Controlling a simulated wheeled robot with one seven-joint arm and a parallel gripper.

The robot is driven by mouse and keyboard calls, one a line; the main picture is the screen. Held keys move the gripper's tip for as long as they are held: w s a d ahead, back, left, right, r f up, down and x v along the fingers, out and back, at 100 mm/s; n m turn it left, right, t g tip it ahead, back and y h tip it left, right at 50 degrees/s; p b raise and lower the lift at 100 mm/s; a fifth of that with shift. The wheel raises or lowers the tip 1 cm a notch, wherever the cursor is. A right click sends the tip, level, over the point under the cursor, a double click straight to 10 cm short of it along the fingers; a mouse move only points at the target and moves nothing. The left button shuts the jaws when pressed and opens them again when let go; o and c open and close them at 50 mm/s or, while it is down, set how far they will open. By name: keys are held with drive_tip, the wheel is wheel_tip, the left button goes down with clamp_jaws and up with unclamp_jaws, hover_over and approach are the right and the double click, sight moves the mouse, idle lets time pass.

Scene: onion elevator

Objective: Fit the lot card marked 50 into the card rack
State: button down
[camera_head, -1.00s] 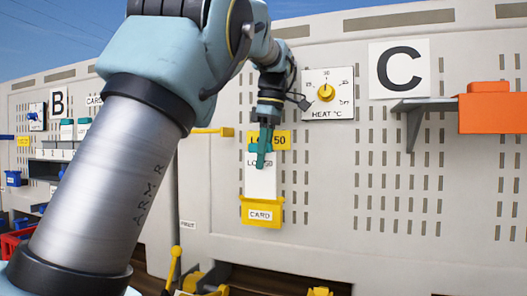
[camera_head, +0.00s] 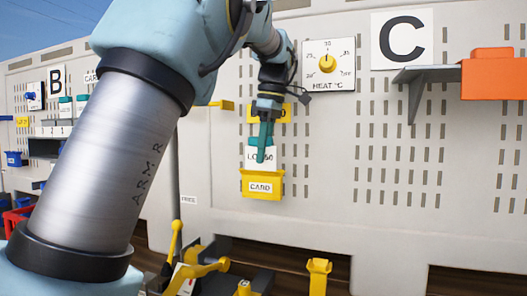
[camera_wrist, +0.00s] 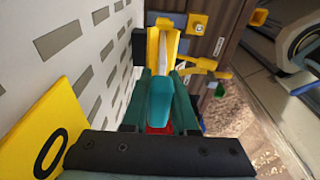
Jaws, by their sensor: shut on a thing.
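The lot card (camera_head: 254,156), white with "LOT 50" print partly covered, stands upright at the wall panel. My gripper (camera_head: 265,150) is shut on its upper end, with teal fingers pointing down. The yellow card rack (camera_head: 276,184), labelled CARD, is directly below. The card's lower part is hidden behind the rack's front. In the wrist view the pale card (camera_wrist: 174,62) runs from between my fingers (camera_wrist: 158,105) into the yellow rack (camera_wrist: 153,48). Whether it touches the rack's bottom cannot be seen.
A yellow sign (camera_head: 252,112) is on the panel behind my gripper. A heat dial (camera_head: 328,64) is to its upper right. A grey shelf bracket (camera_head: 412,90) and an orange box (camera_head: 495,80) are farther right. Yellow levers (camera_head: 190,275) stand below left.

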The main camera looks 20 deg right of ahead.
drive_tip(key=shift+f, duration=0.1)
drive_tip(key=c, duration=0.6)
unclamp_jaws()
drive_tip(key=r, duration=0.7)
drive_tip(key=s+d+r, duration=0.1)
drive_tip(key=r, duration=0.2)
drive_tip(key=shift+d+r, duration=0.1)
drive_tip(key=shift+r, duration=0.25)
